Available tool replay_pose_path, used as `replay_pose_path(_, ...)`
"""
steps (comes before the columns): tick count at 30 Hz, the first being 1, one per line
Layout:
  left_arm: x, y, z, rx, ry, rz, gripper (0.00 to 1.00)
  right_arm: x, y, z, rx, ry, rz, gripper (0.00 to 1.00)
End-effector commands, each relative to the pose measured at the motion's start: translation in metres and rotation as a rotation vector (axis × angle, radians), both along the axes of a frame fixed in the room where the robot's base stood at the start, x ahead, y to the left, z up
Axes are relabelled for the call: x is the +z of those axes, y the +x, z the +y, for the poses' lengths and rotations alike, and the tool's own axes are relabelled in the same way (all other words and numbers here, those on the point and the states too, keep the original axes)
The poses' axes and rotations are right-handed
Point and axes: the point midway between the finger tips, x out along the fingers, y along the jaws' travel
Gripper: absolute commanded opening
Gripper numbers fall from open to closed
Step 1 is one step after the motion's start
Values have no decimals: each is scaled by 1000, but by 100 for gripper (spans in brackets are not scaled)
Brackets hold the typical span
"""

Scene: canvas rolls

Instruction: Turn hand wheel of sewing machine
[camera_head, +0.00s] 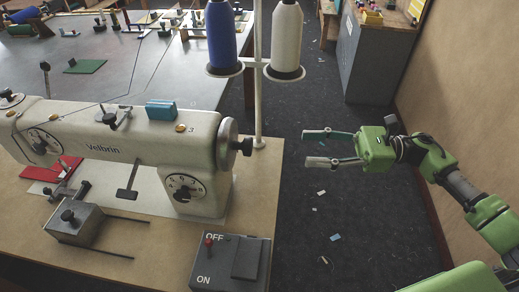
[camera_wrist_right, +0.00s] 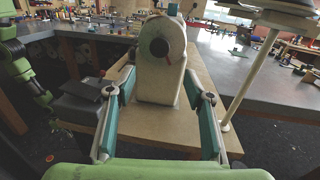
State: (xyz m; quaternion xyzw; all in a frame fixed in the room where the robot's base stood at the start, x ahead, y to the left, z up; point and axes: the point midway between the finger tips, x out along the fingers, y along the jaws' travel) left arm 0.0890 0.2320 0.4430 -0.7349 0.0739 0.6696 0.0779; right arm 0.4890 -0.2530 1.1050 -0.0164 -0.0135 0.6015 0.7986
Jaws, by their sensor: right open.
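The cream sewing machine (camera_head: 110,148) stands on a wooden table on the left of the head view. Its hand wheel (camera_head: 227,145), a pale disc with a dark knob, is on the machine's right end. The right wrist view shows the hand wheel (camera_wrist_right: 162,38) face on, with its dark centre, beyond the fingers. My right gripper (camera_head: 318,148) is open and empty, apart from the wheel and to its right in the head view. In the right wrist view its two fingers (camera_wrist_right: 160,98) are spread wide below the wheel. My left gripper is not identifiable in either view.
A thread stand pole (camera_head: 257,75) with blue (camera_head: 221,38) and white (camera_head: 286,38) spools rises behind the wheel. An ON/OFF switch box (camera_head: 230,262) sits at the table's front right. Open floor (camera_head: 330,225) lies right of the table. A grey cabinet (camera_head: 375,55) stands farther back.

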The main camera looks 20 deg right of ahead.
Motion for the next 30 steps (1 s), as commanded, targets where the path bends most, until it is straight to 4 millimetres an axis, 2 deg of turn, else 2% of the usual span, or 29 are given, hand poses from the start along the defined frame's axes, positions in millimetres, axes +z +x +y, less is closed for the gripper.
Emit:
replay_pose_path(5, 9, 0, 2, -1, 2, 1, 0, 5, 4, 12, 1, -4, -24, 48)
replay_pose_path(21, 66, 0, 4, -1, 5, 1, 0, 6, 32, 113, 1, -2, -19, 48)
replay_pose_path(25, 71, 0, 4, -1, 5, 1, 0, 4, 36, 126, 0, -2, -19, 48)
replay_pose_path(30, 73, 0, 4, -1, 5, 1, 0, 2, 38, 132, -1, -5, -19, 48)
